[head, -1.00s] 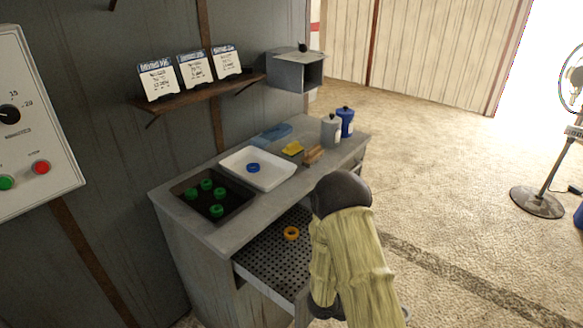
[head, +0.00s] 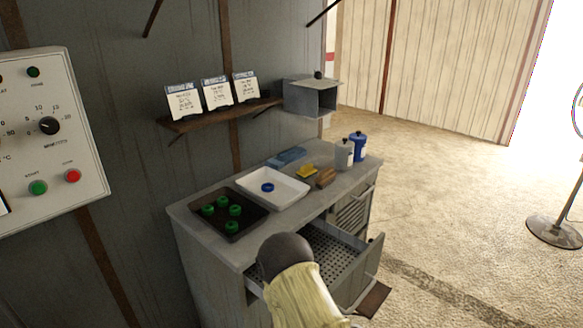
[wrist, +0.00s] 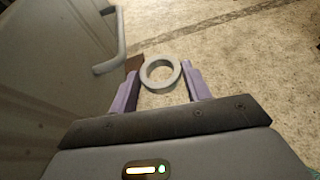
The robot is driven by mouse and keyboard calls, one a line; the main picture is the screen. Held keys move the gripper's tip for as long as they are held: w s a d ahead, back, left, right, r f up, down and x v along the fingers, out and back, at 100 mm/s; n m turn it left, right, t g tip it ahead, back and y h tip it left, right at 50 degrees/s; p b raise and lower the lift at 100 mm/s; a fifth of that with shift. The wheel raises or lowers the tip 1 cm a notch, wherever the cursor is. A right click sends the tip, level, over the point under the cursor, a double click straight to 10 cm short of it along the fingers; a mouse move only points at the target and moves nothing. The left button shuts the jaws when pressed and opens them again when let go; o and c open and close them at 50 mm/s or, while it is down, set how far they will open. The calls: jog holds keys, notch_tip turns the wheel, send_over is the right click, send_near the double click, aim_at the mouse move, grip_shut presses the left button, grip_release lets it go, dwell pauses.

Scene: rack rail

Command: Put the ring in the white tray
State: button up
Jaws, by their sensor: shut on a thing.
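A pale grey ring (wrist: 160,87) is between the two purple fingertips of my gripper (wrist: 161,76) in the wrist view, and the gripper is shut on it. In the head view my arm hides the gripper and this ring. The white tray (head: 289,197) stands on the workbench top, with a blue ring (head: 267,187) lying in it. The held ring is apart from the tray, and floor shows behind it in the wrist view.
A dark tray (head: 246,217) with several green rings lies left of the white tray. An open drawer (head: 335,243) with a perforated bottom juts out below. A sponge (head: 307,171), wooden block (head: 326,179), grey bottle (head: 344,154) and blue bottle (head: 358,147) stand to the right.

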jog(key=n+t+y+p, duration=0.1)
jog(key=n+y+p, duration=0.1)
jog(key=f+n+t+y+p, duration=0.1)
jog(key=n+t+y+p, duration=0.1)
jog(key=n+y, duration=0.1)
jog(key=f+n+t+y+p, duration=0.1)
jog(key=n+y+p, duration=0.1)
jog(key=n+y, duration=0.1)
jog(key=shift+w+d, duration=0.1)
jog(key=shift+w, duration=0.3)
jog(key=shift+s+a+f+n+t+y+p, duration=0.2)
jog(key=shift+s+f+n+y+p, duration=0.1)
jog(key=shift+n+y, duration=0.25)
jog(key=shift+s+a+f+n+t+y+p, duration=0.15)
jog(key=shift+s+n+t+y+p, duration=0.1)
jog(key=shift+n+y, duration=0.3)
jog(key=shift+w+d, duration=0.1)
jog(key=shift+d, duration=0.1)
